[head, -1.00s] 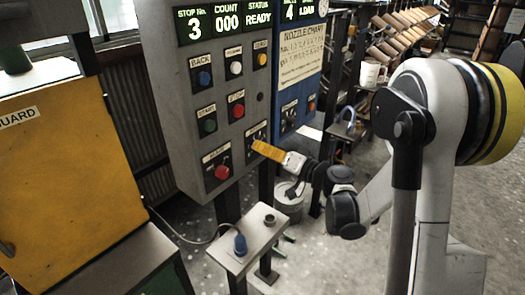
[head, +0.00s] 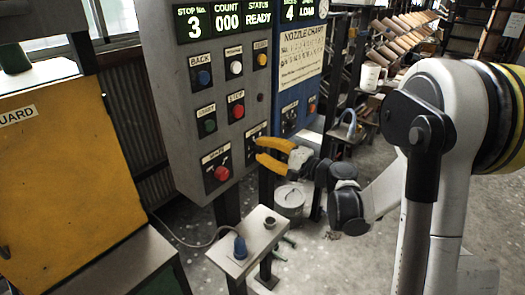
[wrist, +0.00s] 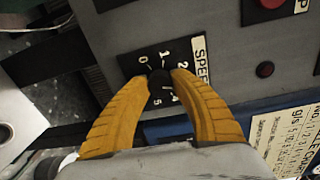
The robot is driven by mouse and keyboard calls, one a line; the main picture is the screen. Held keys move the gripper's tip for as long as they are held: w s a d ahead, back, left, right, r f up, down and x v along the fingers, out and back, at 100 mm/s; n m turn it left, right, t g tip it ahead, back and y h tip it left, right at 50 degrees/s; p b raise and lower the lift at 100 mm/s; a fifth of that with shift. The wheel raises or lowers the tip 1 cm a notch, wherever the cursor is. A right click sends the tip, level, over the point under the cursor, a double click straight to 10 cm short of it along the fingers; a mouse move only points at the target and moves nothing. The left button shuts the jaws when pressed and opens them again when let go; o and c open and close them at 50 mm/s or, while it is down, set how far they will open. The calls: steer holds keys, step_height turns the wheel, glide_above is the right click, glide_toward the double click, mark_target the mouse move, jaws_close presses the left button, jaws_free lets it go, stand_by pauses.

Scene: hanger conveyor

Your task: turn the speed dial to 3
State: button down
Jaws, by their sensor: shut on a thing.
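The speed dial (wrist: 160,83) is a small black knob on a black plate (wrist: 127,62) with white numbers and a "SPEED" label, seen in the wrist view. My gripper (wrist: 161,79) has its two yellow fingers on either side of the knob, shut on it. The fingers hide part of the scale, and I cannot tell which number the knob points to.
A red knob (head: 222,173) sits at the panel's lower left, with several buttons above it. A blue cabinet (head: 290,120) stands close on the right. Below are a small grey stand (head: 255,240) with a blue plug and a bucket (head: 289,200).

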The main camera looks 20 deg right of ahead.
steer(key=shift+m, duration=0.5)
steer(key=c, duration=1)
jaws_free()
steer(key=shift+c, duration=0.2)
steer(key=v, duration=1.2)
